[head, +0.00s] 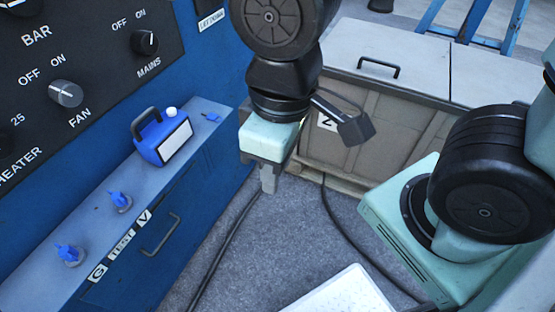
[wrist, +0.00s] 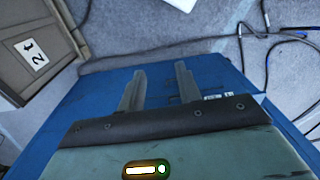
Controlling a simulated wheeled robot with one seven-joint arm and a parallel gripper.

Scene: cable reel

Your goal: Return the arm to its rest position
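My gripper (head: 268,178) hangs from my dark wrist in the head view, fingers pointing down, over the grey floor between the blue cabinet and the wooden crate. In the wrist view my gripper (wrist: 160,70) has its two grey fingers apart, with only blue surface behind the gap. It is open and holds nothing. The fingers touch nothing that I can see.
The blue cabinet (head: 165,265) stands at left, with a blue canister (head: 160,140) and several blue taps on its ledge. A crate (head: 375,125) stands behind my gripper. Cables (head: 222,250) lie on the floor (head: 275,240). A white panel (head: 345,295) is at the bottom.

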